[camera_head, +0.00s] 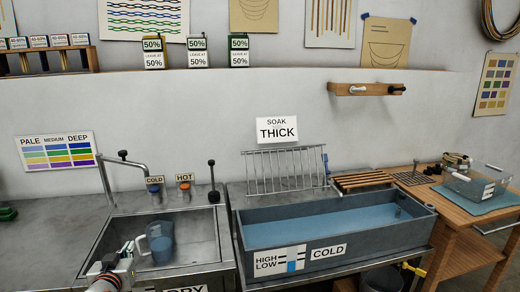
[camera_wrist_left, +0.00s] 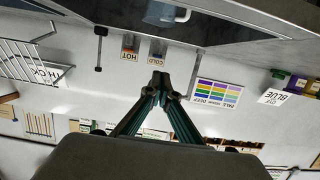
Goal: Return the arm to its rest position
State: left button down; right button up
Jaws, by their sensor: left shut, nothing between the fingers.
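My left gripper (camera_head: 120,263) is low at the left in the head view, at the near left of the sink, with part of the arm cut off by the bottom edge. In the left wrist view its two fingers (camera_wrist_left: 158,82) meet at the tips with nothing between them. A clear measuring jug (camera_head: 160,243) with a handle and bluish contents stands in the sink (camera_head: 196,236), just beyond the gripper. The jug also shows partly at the top of the left wrist view (camera_wrist_left: 162,13). My right gripper is not in view.
A long grey tub (camera_head: 335,247) of blue water stands right of the sink, with a wire rack (camera_head: 284,170) behind. A tap (camera_head: 124,161) rises behind the sink. A wooden table (camera_head: 457,235) at the right holds a clear bin (camera_head: 472,186). The counter left of the sink looks mostly clear.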

pick_arm(q)
jog(key=s+d+f, duration=0.1)
jog(key=s+f, duration=0.1)
jog(key=f, duration=0.1)
jog(key=s+d+f+m+h, duration=0.1)
jog(key=s+d+f, duration=0.1)
jog(key=f, duration=0.2)
jog(key=s+d+f+m+g, duration=0.1)
jog(key=s+d+f, duration=0.1)
jog(key=f, duration=0.1)
jog(key=shift+s+f+h, duration=0.15)
jog(key=shift+f+h, duration=0.15)
jog(key=shift+h, duration=0.1)
jog(key=s+d+f+m+g+h, duration=0.1)
jog(key=s+d+f, duration=0.3)
jog(key=s, duration=0.5)
jog(key=s+d+f+m+g+h, duration=0.1)
jog(key=s+d+f+m, duration=0.1)
jog(key=s+d+f, duration=0.2)
jog(key=s+d+f+m+g+h, duration=0.1)
jog(key=s+d+f, duration=0.3)
jog(key=s+f, duration=0.5)
jog(key=s, duration=0.5)
